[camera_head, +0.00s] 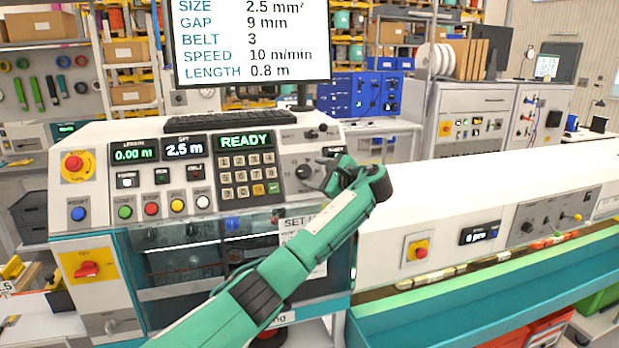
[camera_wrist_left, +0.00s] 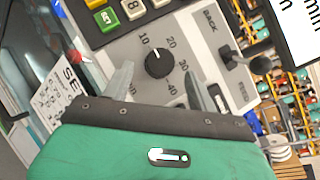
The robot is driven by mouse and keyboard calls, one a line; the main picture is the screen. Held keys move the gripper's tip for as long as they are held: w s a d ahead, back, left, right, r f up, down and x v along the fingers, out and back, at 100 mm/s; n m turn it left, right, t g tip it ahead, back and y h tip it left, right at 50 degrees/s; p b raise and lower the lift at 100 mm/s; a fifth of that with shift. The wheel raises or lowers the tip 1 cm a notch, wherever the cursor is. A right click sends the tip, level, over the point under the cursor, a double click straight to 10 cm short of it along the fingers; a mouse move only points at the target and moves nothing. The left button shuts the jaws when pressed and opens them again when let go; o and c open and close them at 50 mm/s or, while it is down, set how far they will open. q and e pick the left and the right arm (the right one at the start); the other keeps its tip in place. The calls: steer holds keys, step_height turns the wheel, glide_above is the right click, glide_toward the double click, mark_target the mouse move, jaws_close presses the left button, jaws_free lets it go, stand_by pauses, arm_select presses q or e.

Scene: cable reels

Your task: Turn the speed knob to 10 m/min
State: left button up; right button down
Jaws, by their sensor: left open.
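The speed knob (camera_head: 304,171) is a black round dial on the grey control panel, right of the keypad. In the left wrist view the knob (camera_wrist_left: 158,63) has printed marks 10, 20, 30 and 40 around it. Its small white mark points up, near the 10 side; the exact setting is hard to read. My left gripper (camera_head: 328,172) is at the panel just right of the knob. In the wrist view its open fingers (camera_wrist_left: 160,84) lie to either side below the knob, with nothing visibly held. My right gripper is not in view.
A black lever (camera_wrist_left: 238,60) marked BACK and FEED stands right of the knob in the wrist view. The keypad (camera_head: 249,174) is left of the knob. The screen (camera_head: 250,45) lists speed 10 m/min. The panel display (camera_head: 245,142) reads READY.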

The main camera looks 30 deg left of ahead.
arm_select(q)
steer(key=b+v, duration=0.3)
steer(key=v, duration=0.7)
steer(key=shift+d, duration=0.15)
